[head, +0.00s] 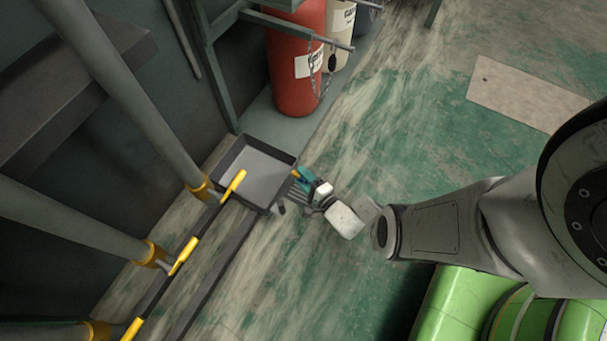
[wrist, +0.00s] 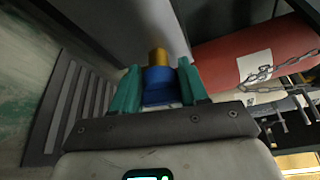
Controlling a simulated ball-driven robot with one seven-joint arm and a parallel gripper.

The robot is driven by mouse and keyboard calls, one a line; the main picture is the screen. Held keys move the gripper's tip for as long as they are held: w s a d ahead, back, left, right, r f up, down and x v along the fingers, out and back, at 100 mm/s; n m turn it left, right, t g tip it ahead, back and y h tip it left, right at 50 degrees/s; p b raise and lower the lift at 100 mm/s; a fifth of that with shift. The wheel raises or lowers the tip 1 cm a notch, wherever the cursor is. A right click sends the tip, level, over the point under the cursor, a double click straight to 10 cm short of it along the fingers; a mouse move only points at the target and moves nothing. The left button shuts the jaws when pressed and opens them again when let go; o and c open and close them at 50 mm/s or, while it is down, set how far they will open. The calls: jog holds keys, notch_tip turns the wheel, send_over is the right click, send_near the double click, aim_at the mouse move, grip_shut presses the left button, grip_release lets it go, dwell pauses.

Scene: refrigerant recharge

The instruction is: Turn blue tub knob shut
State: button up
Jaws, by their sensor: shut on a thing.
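The blue knob (wrist: 158,86) shows in the wrist view between the two teal fingers of my gripper (wrist: 157,82), with a short brass-coloured stem (wrist: 158,56) beyond it. The fingers are shut on the knob, one on each side. In the head view my gripper (head: 301,178) is at the right edge of a dark-rimmed grey tub (head: 283,154). The knob is hidden there, and its turn angle cannot be told.
Pipes with yellow handles (head: 184,255) stand left of the tub. A red cylinder (head: 295,75) with a chain stands behind it, beside a cream one (head: 340,35). A slatted grate (wrist: 75,105) lies left of my gripper. Open floor lies to the right.

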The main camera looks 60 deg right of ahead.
dwell(0.6)
jog(key=o, duration=1)
jog(key=shift+s, duration=0.1)
jog(key=p+v, duration=0.3)
jog(key=v, duration=0.7)
jog(key=shift+s+a, duration=0.15)
jog(key=shift+s, duration=0.15)
